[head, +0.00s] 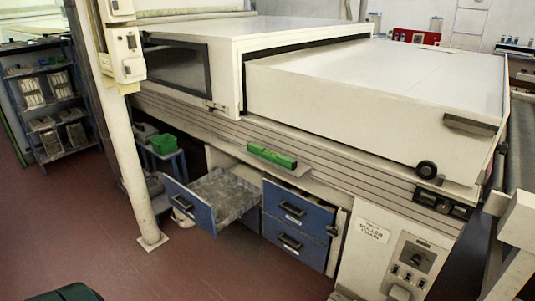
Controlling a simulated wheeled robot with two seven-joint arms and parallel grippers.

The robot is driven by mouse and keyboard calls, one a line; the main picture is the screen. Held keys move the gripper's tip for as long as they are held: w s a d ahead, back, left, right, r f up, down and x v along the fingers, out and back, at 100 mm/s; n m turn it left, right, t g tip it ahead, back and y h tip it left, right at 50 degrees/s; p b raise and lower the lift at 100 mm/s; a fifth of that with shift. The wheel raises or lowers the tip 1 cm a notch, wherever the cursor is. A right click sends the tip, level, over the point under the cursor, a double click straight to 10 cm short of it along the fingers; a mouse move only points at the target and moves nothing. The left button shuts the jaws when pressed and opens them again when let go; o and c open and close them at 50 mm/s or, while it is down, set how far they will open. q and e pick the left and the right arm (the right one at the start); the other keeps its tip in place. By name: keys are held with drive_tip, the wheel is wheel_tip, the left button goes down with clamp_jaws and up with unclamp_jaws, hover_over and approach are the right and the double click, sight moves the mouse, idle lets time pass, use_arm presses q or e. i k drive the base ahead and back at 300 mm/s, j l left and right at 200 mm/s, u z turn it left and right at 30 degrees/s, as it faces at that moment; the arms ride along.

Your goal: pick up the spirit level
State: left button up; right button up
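The spirit level (271,156) looks like a short bright green bar with small dark marks. It lies level along the front of the large cream machine, on or against a narrow pale ledge (298,169) above the blue drawers. Its whole length shows and nothing covers it. Neither of my grippers is in the head view.
A blue-fronted drawer (189,207) sticks out below and left of the level. Closed blue drawers (296,223) sit beneath it. A cream post (127,150) stands at the left. A green bin (163,143) rests on a small stand. Red floor (90,225) is open in front.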

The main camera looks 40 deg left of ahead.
sight(290, 163)
drive_tip(key=i+j+u, duration=0.15)
drive_tip(key=i+j, duration=0.25)
drive_tip(key=i+j+u, duration=0.15)
drive_tip(key=i+j, duration=0.2)
drive_tip(key=i+j+u, duration=0.15)
drive_tip(key=i+j, duration=0.15)
drive_tip(key=i, duration=0.25)
drive_tip(key=i+j+u, duration=0.1)
drive_tip(key=i+j, duration=0.15)
drive_tip(key=i, duration=0.2)
